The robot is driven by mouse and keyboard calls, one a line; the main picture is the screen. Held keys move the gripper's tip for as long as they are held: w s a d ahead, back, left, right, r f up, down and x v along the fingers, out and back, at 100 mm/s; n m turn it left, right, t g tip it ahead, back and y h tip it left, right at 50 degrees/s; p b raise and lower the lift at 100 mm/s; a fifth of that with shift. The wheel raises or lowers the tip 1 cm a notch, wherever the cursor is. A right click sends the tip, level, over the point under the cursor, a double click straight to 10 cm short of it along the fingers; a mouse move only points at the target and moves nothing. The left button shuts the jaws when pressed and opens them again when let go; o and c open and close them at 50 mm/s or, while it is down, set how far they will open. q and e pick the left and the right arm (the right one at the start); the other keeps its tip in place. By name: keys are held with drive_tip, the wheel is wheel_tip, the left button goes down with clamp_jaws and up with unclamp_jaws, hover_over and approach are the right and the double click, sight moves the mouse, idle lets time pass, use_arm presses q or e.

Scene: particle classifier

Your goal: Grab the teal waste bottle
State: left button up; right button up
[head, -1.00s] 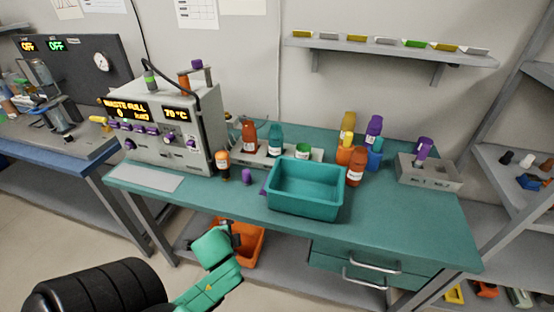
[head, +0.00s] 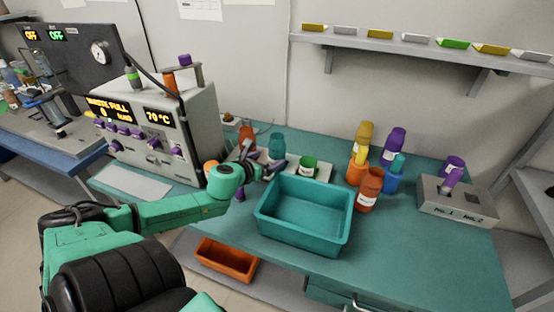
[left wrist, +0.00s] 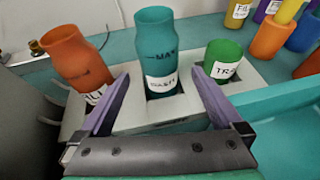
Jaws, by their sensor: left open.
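The teal bottle (head: 276,145) stands upright in a pale holder (left wrist: 185,122) at the back of the bench, between an orange-brown bottle (left wrist: 75,58) and a green cup (left wrist: 223,60). In the left wrist view the teal bottle (left wrist: 156,50) is centred, with a white label whose word I cannot read surely. My left gripper (left wrist: 159,78) is open and empty, its purple fingers pointing at the bottle, one on each side of its lower part. I cannot tell whether the tips reach past its near face. In the head view my left gripper (head: 265,168) is just in front of the holder.
A teal bin (head: 300,232) stands on the bench right of my gripper. The grey machine (head: 170,125) is at left. Several bottles (head: 370,188) and a grey block (head: 458,202) stand at right. An orange tray (head: 228,262) lies below the bench.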

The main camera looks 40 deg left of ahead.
sight(273, 156)
use_arm(q)
drive_tip(key=x, duration=0.2)
drive_tip(key=shift+w+a+f, duration=0.1)
drive_tip(key=shift+w+f, duration=0.15)
drive_tip(key=shift+w, duration=0.1)
drive_tip(key=shift+w+b, duration=0.25)
drive_tip(key=shift+b, duration=0.15)
drive_tip(key=shift+x, duration=2)
drive_tip(key=shift+s+f, duration=0.1)
drive_tip(key=shift+s, duration=0.1)
drive_tip(key=shift+c, duration=1.2)
clamp_jaws()
use_arm(e)
drive_tip(key=w, duration=0.1)
drive_tip(key=w+f, duration=0.1)
drive_tip(key=w, duration=0.1)
drive_tip(key=shift+f, duration=0.1)
